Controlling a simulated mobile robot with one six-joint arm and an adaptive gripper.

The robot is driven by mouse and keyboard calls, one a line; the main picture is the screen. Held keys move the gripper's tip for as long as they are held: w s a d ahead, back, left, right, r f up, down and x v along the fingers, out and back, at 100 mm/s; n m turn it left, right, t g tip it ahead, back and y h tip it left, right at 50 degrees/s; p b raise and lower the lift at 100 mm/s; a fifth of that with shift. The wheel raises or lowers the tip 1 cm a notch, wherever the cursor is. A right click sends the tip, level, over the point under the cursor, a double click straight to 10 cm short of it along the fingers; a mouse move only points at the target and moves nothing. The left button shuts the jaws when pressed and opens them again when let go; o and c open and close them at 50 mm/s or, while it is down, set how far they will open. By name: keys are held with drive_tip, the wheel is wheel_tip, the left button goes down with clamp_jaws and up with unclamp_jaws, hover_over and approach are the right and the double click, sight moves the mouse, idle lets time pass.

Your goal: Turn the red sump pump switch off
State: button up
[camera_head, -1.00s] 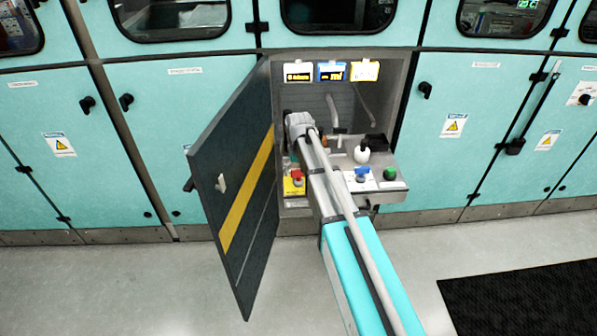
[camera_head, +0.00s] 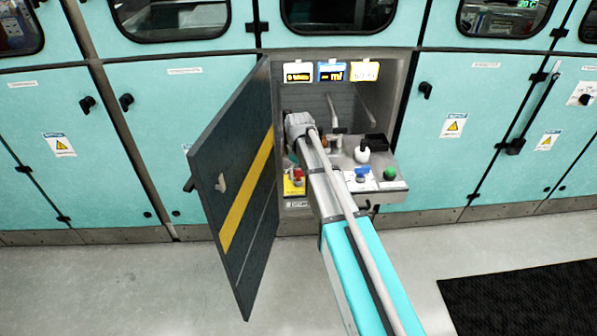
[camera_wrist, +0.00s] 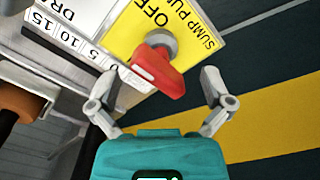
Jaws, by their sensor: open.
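The red sump pump switch (camera_wrist: 158,70) is a rotary handle on a grey hub, on a yellow plate (camera_wrist: 190,17) marked "OFF" and "SUMP PU...". In the wrist view my gripper (camera_wrist: 160,82) is open, one finger on each side of the red handle. I cannot tell whether either finger touches it. In the head view the red switch (camera_head: 298,175) shows at the lower left of the open cabinet, on its yellow plate (camera_head: 293,188). My arm hides part of the panel there, and my gripper's fingers are hidden.
The dark cabinet door (camera_head: 235,190) with a yellow stripe stands open close to the left. A blue knob (camera_head: 362,174), a green button (camera_head: 390,173) and a white round-bodied item (camera_head: 362,154) are right of my arm. Lit displays (camera_head: 332,71) hang above.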

sight(299, 170)
drive_tip(key=n, duration=0.8)
wheel_tip(299, 170, up, 14)
drive_tip(key=p, duration=1.4)
drive_tip(key=s+d+r+m+p, duration=0.1)
drive_tip(key=s+d+m, duration=0.4)
drive_tip(key=s+m, duration=0.3)
drive_tip(key=s+d+r+m+p, duration=0.2)
drive_tip(key=s+d+m, duration=0.3)
drive_tip(key=s+m, duration=0.4)
drive_tip(key=shift+s+d+r, duration=0.15)
drive_tip(key=shift+s+d, duration=0.05)
drive_tip(key=shift+s, duration=2.5)
drive_tip(key=shift+s+m, duration=0.1)
drive_tip(key=shift+m, duration=0.2)
